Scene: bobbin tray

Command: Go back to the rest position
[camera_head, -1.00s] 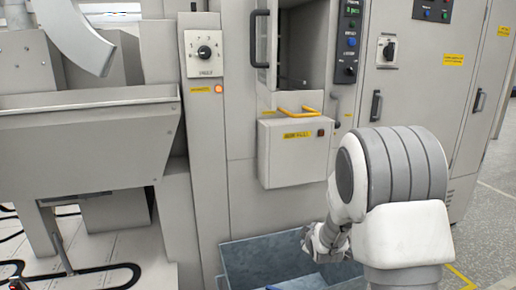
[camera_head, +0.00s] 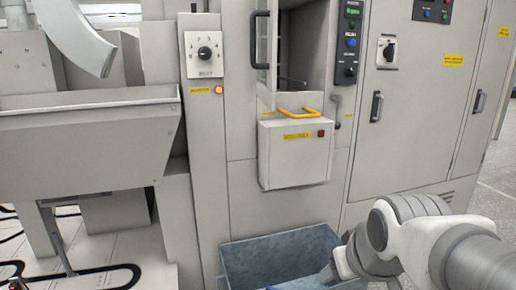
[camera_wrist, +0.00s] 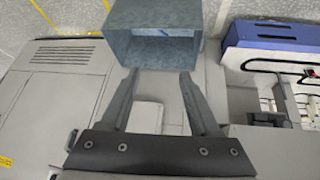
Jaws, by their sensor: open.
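My gripper (camera_wrist: 156,98) shows in the wrist view with its two fingers spread apart and nothing between them. In the head view my arm is at the lower right, and its wrist end is beside the right rim of a blue-grey bin; the fingertips are hard to make out there. The bin (camera_head: 275,250) stands on the floor in front of the grey machine. In the wrist view the bin (camera_wrist: 125,45) lies beyond the fingertips, with a small blue item partly visible inside.
A grey machine cabinet (camera_head: 240,190) fills the middle, with a box with a yellow handle (camera_head: 295,158) jutting out. An open door with a dark handle (camera_head: 260,38) stands above it. A grey trough (camera_head: 85,145) is at the left. Floor is clear at far right.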

